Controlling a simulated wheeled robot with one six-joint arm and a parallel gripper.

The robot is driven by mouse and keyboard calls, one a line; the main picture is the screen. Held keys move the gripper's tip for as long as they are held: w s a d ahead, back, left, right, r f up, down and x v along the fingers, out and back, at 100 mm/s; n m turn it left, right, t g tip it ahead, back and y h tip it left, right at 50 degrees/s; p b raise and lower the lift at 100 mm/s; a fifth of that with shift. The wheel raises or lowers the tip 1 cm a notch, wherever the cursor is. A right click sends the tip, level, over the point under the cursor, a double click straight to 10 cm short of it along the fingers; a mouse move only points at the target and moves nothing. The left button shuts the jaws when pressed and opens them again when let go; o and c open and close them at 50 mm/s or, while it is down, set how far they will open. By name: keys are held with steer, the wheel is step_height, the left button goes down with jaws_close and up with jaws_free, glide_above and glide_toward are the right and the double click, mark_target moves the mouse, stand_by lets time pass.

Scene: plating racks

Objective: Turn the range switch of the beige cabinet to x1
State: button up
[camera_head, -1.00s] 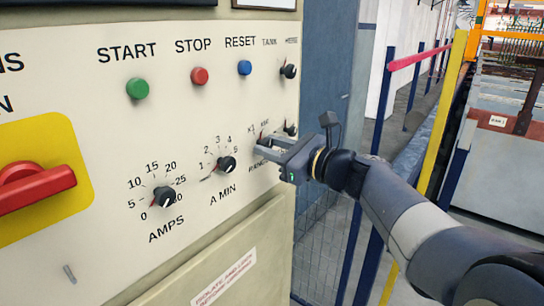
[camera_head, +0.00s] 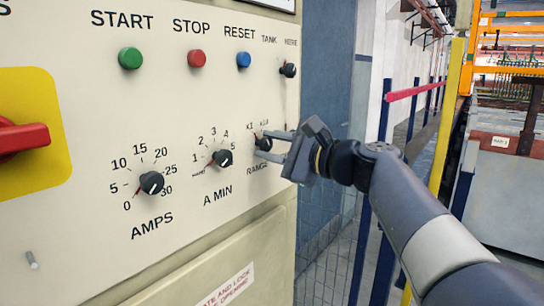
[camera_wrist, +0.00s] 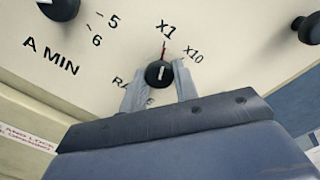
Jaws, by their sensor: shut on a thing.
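The beige cabinet (camera_head: 90,90) fills the left of the head view. Its range switch (camera_head: 263,142) is a small black knob at the panel's right, above the RANGE label and below the X1 and X10 marks. In the wrist view, the range switch (camera_wrist: 159,74) sits between the two grey fingers, and its red pointer line (camera_wrist: 163,50) points up at the X1 mark (camera_wrist: 166,30). My gripper (camera_head: 265,145) reaches in from the right and is shut on the knob, one finger on each side. The fingers partly cover the RANGE label.
The A MIN knob (camera_head: 221,158) is close to the left of my gripper, with the AMPS knob (camera_head: 151,183) further left. The TANK switch (camera_head: 288,70) is above. Green, red and blue buttons line the top. A red handle (camera_head: 20,138) is at far left.

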steer(key=shift+n, duration=0.4)
steer(key=o, duration=0.9)
steer(key=shift+o, duration=0.2)
steer(key=b+v, duration=0.1)
steer(key=v, duration=0.9)
steer(key=shift+s+d, duration=0.3)
